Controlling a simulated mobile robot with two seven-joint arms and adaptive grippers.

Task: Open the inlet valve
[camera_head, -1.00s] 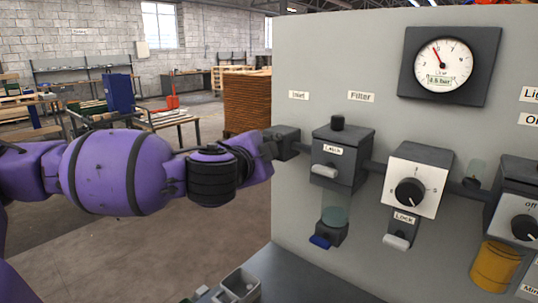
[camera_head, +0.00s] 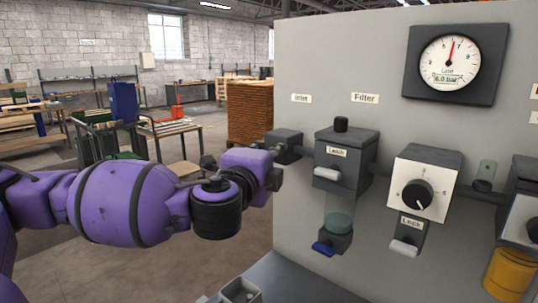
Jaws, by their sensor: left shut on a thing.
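The inlet valve (camera_head: 287,141) is a dark block under the "Inlet" label, at the left end of the grey panel's pipe line. My left gripper (camera_head: 277,170) is at its front left, mostly hidden by my purple wrist. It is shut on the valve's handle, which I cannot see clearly. The round gauge (camera_head: 449,62) at the upper right has its red needle just right of the top, and its display seems to read 6.0 bar. My right gripper is not in view.
The filter (camera_head: 345,150) with a white latch stands just right of the inlet valve. Further right are a regulator with a black knob (camera_head: 417,193) and a yellow cup (camera_head: 509,270). A dark ledge (camera_head: 300,283) runs below the panel.

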